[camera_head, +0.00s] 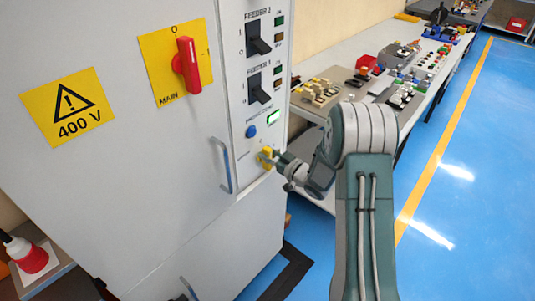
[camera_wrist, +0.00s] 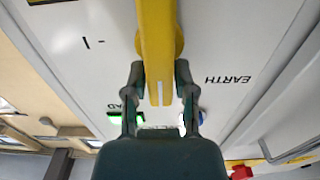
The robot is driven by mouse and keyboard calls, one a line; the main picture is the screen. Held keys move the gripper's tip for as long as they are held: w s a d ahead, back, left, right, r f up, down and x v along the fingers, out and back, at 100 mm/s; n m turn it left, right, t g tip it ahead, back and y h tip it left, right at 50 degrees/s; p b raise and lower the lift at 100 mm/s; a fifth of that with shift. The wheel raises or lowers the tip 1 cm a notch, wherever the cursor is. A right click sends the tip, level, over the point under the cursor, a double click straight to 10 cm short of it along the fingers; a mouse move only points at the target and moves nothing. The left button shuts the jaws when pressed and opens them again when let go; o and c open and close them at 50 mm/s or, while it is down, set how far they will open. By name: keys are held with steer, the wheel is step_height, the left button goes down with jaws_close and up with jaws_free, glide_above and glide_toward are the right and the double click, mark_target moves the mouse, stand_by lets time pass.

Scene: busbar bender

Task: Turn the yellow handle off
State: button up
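The yellow handle (camera_head: 266,157) sits low on the cabinet's narrow control strip, below a blue button. In the wrist view the yellow handle (camera_wrist: 157,45) runs lengthwise down the picture. A white line shows near its lower end, and an "I" mark with a dash lies to its left. An upside-down "EARTH" label (camera_wrist: 228,79) is on its right. My gripper (camera_wrist: 160,70) has one finger on each side of the handle, and the fingertips appear to press against it. In the head view my gripper (camera_head: 279,161) is at the handle, its fingers partly hidden.
A red main switch (camera_head: 187,66), two black feeder switches (camera_head: 259,45) and a blue button (camera_head: 251,131) are above the handle. A cabinet door pull (camera_head: 222,165) stands out to the left. A workbench (camera_head: 340,53) with parts stands behind my arm. Blue floor is clear at right.

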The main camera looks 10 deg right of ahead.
steer(key=shift+o, duration=0.3)
steer(key=shift+s+f, duration=0.1)
steer(key=shift+f, duration=0.25)
steer(key=shift+r, duration=0.15)
steer(key=shift+s+d, duration=0.25)
steer(key=v, duration=1.1)
